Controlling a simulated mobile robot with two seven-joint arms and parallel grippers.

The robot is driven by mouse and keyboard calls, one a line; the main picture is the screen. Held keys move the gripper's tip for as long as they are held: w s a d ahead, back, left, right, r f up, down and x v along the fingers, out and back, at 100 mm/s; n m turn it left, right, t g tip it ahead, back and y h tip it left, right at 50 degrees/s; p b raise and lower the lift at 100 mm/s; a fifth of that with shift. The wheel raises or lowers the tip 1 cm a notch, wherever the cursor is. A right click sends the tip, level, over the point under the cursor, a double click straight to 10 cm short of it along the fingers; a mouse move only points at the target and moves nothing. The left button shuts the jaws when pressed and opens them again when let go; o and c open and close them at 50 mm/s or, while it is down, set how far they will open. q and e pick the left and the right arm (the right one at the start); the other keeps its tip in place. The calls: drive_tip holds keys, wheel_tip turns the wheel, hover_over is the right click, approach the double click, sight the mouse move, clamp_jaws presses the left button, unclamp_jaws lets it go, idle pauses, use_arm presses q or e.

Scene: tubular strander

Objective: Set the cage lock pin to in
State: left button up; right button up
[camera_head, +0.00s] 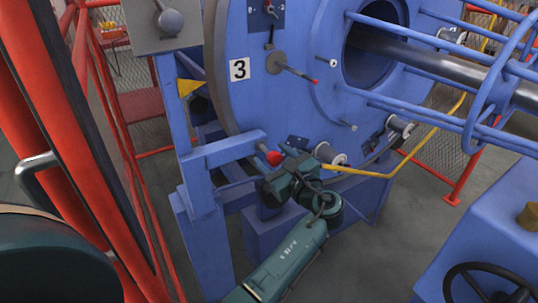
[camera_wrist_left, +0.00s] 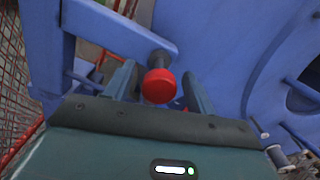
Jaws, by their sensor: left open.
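The cage lock pin shows as a red round knob (camera_head: 274,158) on a short dark shaft, at the end of a blue bracket arm (camera_head: 228,149) beside the big blue disc. In the left wrist view the red knob (camera_wrist_left: 159,87) faces me, between the two fingers. My left gripper (camera_head: 281,168) is open around or just in front of the knob; I cannot tell whether a finger touches it. The fingers also show in the left wrist view (camera_wrist_left: 158,72), apart on either side of the knob. Where the shaft meets the disc is hidden. My right gripper is not in view.
The blue disc (camera_head: 240,108) carries a "3" label (camera_head: 239,69), a small red-tipped lever (camera_head: 297,73) and several rods. A yellow strand (camera_head: 432,132) runs right of my gripper. Red fence posts (camera_head: 103,110) stand left. A blue housing with a black handwheel (camera_head: 488,283) is lower right.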

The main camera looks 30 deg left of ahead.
use_arm(q)
drive_tip(key=shift+a, duration=0.1)
idle(0.3)
clamp_jaws()
idle(0.4)
